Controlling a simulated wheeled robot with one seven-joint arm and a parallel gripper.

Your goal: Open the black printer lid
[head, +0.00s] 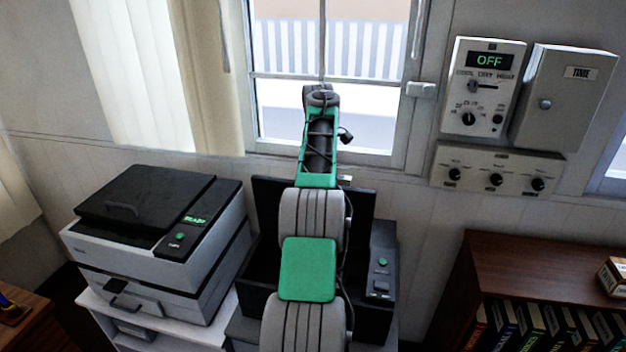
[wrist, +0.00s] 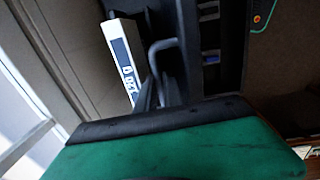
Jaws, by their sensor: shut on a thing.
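The black printer (head: 382,285) stands behind my arm in the head view, and my arm hides its middle. Its black lid (head: 268,192) stands raised at the back, with the dark inside of the body showing below it. In the wrist view, my gripper (wrist: 172,92) is shut on the lid's handle (wrist: 163,48), a dark bent bar beside a dark panel. The exact contact at the fingertips is hard to make out. My gripper's fingers are hidden in the head view.
A white printer with a closed dark lid (head: 140,195) stands at the left. A window (head: 330,60) is behind. Wall control boxes (head: 487,85) hang at the upper right. A brown bookcase (head: 540,265) stands at the lower right.

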